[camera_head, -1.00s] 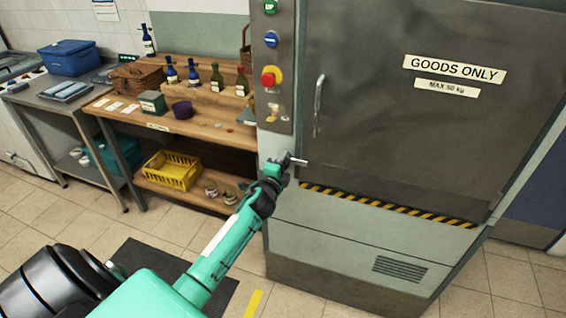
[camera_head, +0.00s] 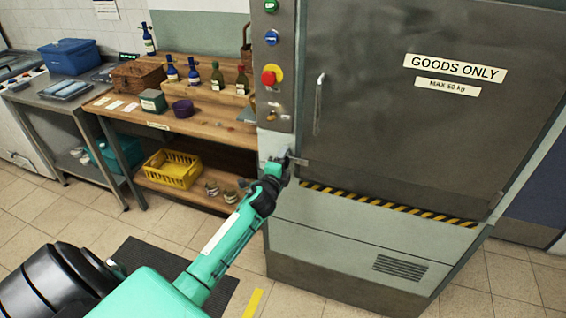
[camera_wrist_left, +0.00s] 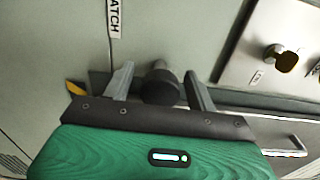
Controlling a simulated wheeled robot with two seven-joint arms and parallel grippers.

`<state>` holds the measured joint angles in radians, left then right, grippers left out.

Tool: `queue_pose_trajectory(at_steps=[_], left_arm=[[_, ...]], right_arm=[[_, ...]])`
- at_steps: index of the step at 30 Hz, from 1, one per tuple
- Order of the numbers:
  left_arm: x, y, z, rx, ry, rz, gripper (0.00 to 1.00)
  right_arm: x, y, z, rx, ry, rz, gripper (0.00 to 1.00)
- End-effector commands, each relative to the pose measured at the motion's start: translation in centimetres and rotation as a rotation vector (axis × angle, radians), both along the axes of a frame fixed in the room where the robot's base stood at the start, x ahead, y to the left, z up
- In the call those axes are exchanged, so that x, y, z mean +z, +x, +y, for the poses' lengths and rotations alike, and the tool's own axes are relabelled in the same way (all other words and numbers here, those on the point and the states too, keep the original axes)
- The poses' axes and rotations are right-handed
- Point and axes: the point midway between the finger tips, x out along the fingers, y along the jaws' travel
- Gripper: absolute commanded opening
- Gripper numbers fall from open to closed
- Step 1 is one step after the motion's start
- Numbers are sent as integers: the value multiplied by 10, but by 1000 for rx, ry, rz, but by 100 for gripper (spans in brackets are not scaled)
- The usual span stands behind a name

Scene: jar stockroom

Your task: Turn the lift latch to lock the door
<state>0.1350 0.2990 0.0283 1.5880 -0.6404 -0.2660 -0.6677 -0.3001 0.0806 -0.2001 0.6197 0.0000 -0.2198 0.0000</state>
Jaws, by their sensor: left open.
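The lift door (camera_head: 400,110) is grey, labelled GOODS ONLY, and looks closed. The latch, a dark round knob (camera_wrist_left: 160,88) on a short stem, is on the pale lift frame beside a label ending in "ATCH" in the left wrist view. My left gripper (camera_wrist_left: 159,84) is open, with one finger on each side of the knob; I cannot tell if either touches it. In the head view, my left gripper (camera_head: 285,157) is at the frame by the door's lower left edge and mostly hides the latch. My right gripper is not in view.
A vertical door handle (camera_head: 318,104) is above the gripper. A control panel (camera_head: 284,118) with a red button (camera_head: 269,77) is on the frame. A wooden shelf unit (camera_head: 190,125) with bottles and a yellow basket (camera_head: 172,169) stands at left.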

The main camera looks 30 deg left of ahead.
Motion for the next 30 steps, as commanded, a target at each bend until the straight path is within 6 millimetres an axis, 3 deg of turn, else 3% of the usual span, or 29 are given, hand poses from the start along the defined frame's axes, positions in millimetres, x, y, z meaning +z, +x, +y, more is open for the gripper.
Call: queue_pose_trajectory(at_steps=[7, 21, 30], left_arm=[[-2, -16, -4, 0, 0, 1, 58], [-3, -100, -24, -1, 0, 2, 58], [-1, -131, -31, 0, 0, 1, 58]], right_arm=[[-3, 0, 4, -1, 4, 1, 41], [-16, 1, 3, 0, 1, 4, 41], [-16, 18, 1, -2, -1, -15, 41]])
